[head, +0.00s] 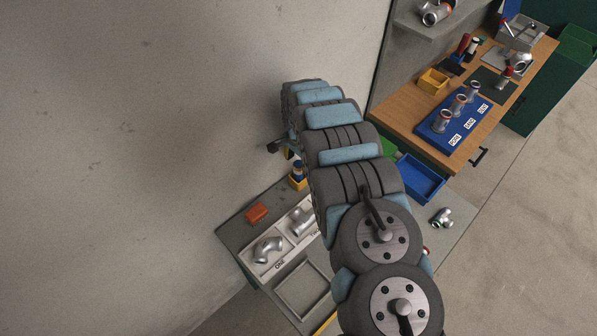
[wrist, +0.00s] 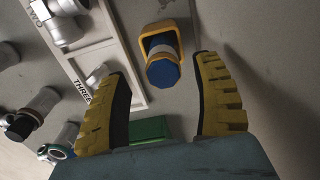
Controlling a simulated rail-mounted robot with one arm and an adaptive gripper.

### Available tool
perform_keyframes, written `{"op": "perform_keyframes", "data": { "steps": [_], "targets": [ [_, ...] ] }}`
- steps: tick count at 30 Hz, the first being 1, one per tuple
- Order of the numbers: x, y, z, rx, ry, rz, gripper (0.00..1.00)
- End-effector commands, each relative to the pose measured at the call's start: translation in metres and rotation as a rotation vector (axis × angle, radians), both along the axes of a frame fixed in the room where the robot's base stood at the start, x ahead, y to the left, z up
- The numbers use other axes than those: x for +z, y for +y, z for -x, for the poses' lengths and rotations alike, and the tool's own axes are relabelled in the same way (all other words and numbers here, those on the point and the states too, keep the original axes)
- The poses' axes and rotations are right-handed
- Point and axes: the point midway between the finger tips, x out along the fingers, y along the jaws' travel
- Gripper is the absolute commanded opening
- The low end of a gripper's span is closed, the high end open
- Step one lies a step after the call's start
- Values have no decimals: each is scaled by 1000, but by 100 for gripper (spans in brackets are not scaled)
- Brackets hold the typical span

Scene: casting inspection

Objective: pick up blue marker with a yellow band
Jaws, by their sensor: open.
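The blue marker (wrist: 163,72) stands in a yellow holder (wrist: 166,30) in the wrist view, its blue end facing the camera. A pale part shows beside the blue; I cannot tell a yellow band on the marker from the yellow holder. In the head view the blue marker (head: 298,169) and yellow holder (head: 297,183) are partly visible beside my arm. My gripper (wrist: 167,80) is open, with its yellow ribbed fingers spread and the marker between and beyond their tips. Nothing is held. In the head view my gripper is mostly hidden behind my arm.
A white sectioned tray (wrist: 117,62) with metal fittings lies left of the marker. A green box (wrist: 150,128) shows between the fingers.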

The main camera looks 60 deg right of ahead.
Motion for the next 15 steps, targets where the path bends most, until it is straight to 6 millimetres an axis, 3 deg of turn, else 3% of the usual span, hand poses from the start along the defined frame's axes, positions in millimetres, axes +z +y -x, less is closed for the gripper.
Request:
{"op": "perform_keyframes", "data": {
  "steps": [15],
  "targets": [
    [-33,-4,-2,0,0,-2,66]
  ]
}}
